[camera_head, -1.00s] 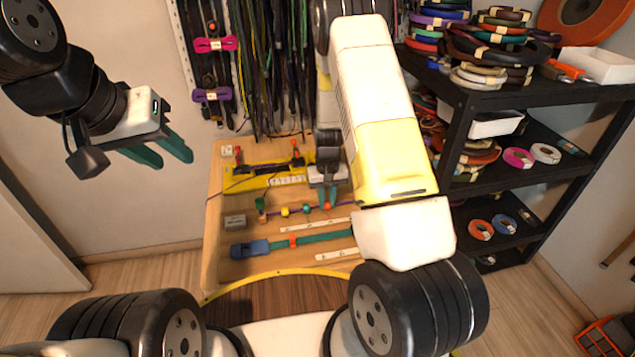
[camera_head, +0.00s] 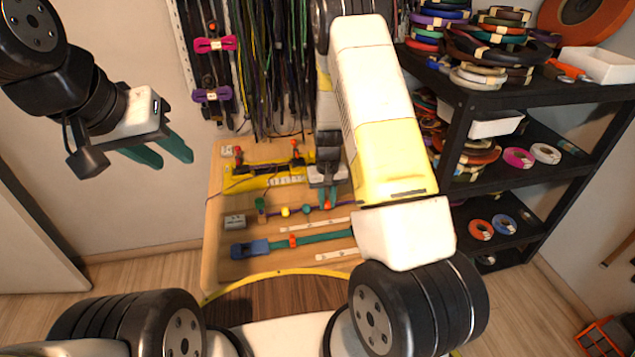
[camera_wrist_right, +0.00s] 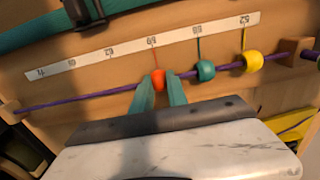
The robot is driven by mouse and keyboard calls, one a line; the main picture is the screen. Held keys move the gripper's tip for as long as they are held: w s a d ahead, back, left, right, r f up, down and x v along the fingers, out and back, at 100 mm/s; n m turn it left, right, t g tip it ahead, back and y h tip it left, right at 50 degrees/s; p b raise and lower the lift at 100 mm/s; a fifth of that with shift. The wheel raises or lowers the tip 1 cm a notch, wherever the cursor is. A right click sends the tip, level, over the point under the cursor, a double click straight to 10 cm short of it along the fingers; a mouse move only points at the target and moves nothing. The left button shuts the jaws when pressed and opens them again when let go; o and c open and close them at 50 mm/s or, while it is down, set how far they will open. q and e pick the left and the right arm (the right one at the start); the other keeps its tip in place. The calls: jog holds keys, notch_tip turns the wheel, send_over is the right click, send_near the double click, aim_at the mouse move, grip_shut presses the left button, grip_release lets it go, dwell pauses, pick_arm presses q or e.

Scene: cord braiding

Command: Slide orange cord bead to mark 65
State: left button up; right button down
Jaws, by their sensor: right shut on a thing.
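The orange bead (camera_wrist_right: 158,79) sits on a purple cord (camera_wrist_right: 95,97) in the right wrist view, below the mark that looks like 59. My right gripper (camera_wrist_right: 161,84) is shut on it, with one teal finger on either side. In the head view the orange bead (camera_head: 329,205) is at the tips of my right gripper (camera_head: 328,198), partly hidden. A teal bead (camera_wrist_right: 205,70) and a yellow bead (camera_wrist_right: 252,62) are to its right on the cord. The white number strip (camera_wrist_right: 90,58) runs alongside; some digits are blurred. My left gripper (camera_head: 164,156) is open and empty, left of the board.
The wooden board (camera_head: 215,190) also carries a yellow fixture (camera_head: 245,182), a grey block (camera_head: 235,221) and a teal strap with a blue buckle (camera_head: 250,248). Wooden blocks (camera_wrist_right: 293,48) hold the purple cord. A black shelf (camera_head: 540,92) with coiled cords stands on the right.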

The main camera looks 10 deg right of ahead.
dwell(0.5)
jog(key=d, duration=1.3)
jog(key=shift+w, duration=0.25)
jog(key=c, duration=1.3)
grip_release()
notch_tip(320, 180, up, 8)
jog(key=shift+f, duration=0.1)
